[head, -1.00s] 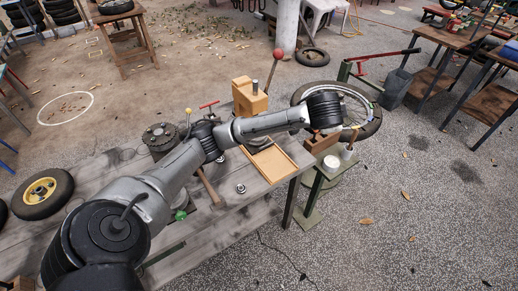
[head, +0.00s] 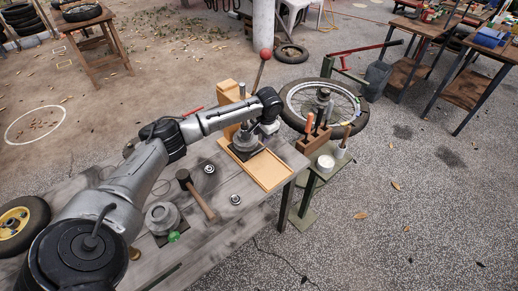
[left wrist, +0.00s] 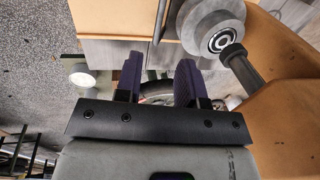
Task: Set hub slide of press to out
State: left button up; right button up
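The press stands on the workbench: an upright wooden block (head: 227,98), a lever with a red ball (head: 265,54) and a shallow wooden tray (head: 268,173) in front. I cannot tell which part is the hub slide. My left gripper (head: 268,126) is low beside the hub, to its right. In the left wrist view its two purple-padded fingers (left wrist: 158,82) are apart, with nothing held between them. The grey hub (left wrist: 208,22) shows above the right finger. My right gripper is out of view.
A mallet (head: 197,194), small bearings and a grey round fixture with a green knob (head: 173,236) lie on the bench (head: 225,240). A wooden tool block (head: 314,140) and a spoked wheel (head: 350,110) stand right of the tray. The lever rises close behind my gripper.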

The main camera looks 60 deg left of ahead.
aim_at(259, 151)
pick_arm(q)
jog(key=f, duration=0.3)
jog(key=a+f+b, duration=0.1)
jog(key=f, duration=0.2)
jog(key=f+b, duration=0.1)
jog(key=f, duration=0.1)
jog(key=shift+s+a+f, duration=0.15)
jog(key=shift+a+f, duration=0.1)
jog(key=shift+f, duration=0.15)
grip_shut()
